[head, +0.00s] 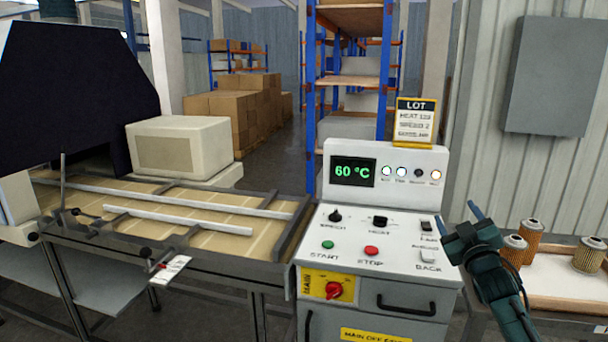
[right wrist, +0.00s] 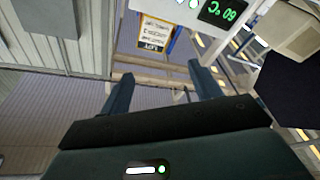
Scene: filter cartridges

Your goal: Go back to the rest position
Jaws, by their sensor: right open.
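My right gripper (head: 474,212) is open and empty. It is raised at the right edge of the control cabinet (head: 375,247), in front of the filter cartridges, apart from the panel as far as I can tell. In the right wrist view its two blue fingers (right wrist: 162,88) stand wide apart with nothing between them. The cabinet's display (head: 353,172) reads 60 °C. Below it are a green START button (head: 327,244), a red STOP button (head: 371,250) and a red main switch (head: 333,290). My left gripper is not in view.
Several filter cartridges (head: 588,255) stand on a side table at the right, close behind my right gripper. A LOT card (head: 415,120) stands on the cabinet. A conveyor (head: 180,218) with rails runs along the left. Open floor lies behind, towards shelves and boxes.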

